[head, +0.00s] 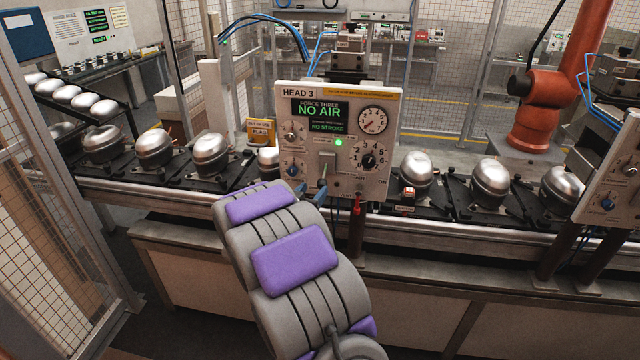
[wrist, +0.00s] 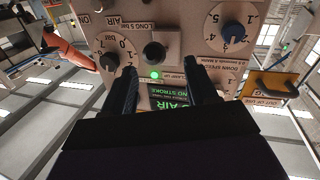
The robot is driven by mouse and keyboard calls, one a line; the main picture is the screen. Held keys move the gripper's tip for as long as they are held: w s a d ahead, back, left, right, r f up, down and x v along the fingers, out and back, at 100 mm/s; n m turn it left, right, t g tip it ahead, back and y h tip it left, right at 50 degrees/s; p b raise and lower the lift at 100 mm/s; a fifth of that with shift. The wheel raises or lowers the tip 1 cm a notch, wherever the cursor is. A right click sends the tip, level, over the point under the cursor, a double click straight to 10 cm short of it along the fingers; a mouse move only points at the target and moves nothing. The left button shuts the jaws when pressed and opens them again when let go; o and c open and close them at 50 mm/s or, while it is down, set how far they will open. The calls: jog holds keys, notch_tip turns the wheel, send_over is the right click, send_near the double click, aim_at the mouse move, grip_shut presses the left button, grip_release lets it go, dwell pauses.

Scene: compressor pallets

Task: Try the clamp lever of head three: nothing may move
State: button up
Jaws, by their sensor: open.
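The head three panel (head: 387,188) stands upright in the head view, its screen (head: 319,114) reading NO AIR and NO STROKE. A grey lever-like block (head: 328,157) sits below a lit green lamp (head: 338,143); I take it as the clamp lever. I see no contact. In the head view my gripper (head: 311,188) is at the panel's lower left.
A gauge (head: 373,120) and a black dial (head: 369,158) are right of the lever. A blue knob (head: 292,170) is at left. Silver compressors (head: 211,152) line the conveyor (head: 130,190). An orange robot arm (head: 545,95) stands behind.

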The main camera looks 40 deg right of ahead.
aim_at(318, 185)
jog(key=x, duration=0.5)
jog(key=s+f+x, duration=0.1)
jog(key=x, duration=0.1)
jog(key=shift+w+d+b, duration=0.15)
jog(key=shift+d+b, duration=0.25)
jog(key=shift+d, duration=0.15)
jog(key=shift+w+a+r, duration=0.3)
jog(key=shift+a+r, duration=0.15)
jog(key=shift+a, duration=0.2)
jog(key=shift+d+f, duration=0.15)
jog(key=shift+d, duration=0.45)
jog(key=shift+c, duration=1)
jog(key=shift+d+f, duration=0.1)
jog(key=shift+d, duration=0.3)
jog(key=c, duration=0.3)
jog(key=shift+a, duration=0.35)
grip_shut()
